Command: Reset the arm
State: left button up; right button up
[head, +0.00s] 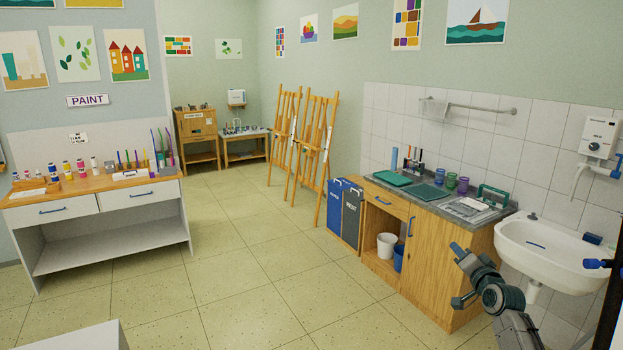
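My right gripper (456,275) is at the lower right of the head view, on a grey arm that comes up from the bottom edge. Its two fingers stand apart with nothing between them. In the picture it lies in front of the wooden sink cabinet (425,262); I cannot tell how far apart they are. My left gripper and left arm are not in view.
A white washbasin (552,256) stands right of the arm. The counter (425,205) holds trays and cups. Two bins (345,215) and wooden easels (303,150) stand beyond. A paint table (95,200) is at left. The tiled floor (225,265) between is clear.

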jog(key=d+r+n+t+h, duration=0.1)
jog(key=d+r+n+h, duration=0.25)
jog(key=n, duration=0.55)
jog(key=s+f+g+b, duration=0.1)
jog(key=s+f+g, duration=0.15)
jog(key=f, duration=1.15)
jog(key=s+f+g+b, duration=0.1)
jog(key=s+f, duration=0.3)
jog(key=f, duration=1)
jog(key=s+a+f+g+b, duration=0.1)
jog(key=s+a+f+g, duration=0.15)
jog(key=s+f, duration=0.85)
jog(key=s+a+f+g+b, duration=0.1)
jog(key=s+f+g+b, duration=0.35)
jog(key=f, duration=1.15)
jog(key=s+a+f+g+y, duration=0.1)
jog(key=s+a+f, duration=0.1)
jog(key=s+f, duration=0.95)
jog(key=s+a+f+g, duration=0.25)
jog(key=s+f, duration=0.55)
jog(key=s, duration=0.7)
jog(key=s+a+f+g, duration=0.1)
jog(key=s+f, duration=0.3)
jog(key=s, duration=0.8)
jog(key=s+a+f+g+b, duration=0.1)
jog(key=s+a+f, duration=0.3)
jog(key=s, duration=0.9)
jog(key=shift+s+f+g+y, duration=0.2)
jog(key=shift+s+g+y, duration=0.15)
jog(key=shift+g, duration=0.35)
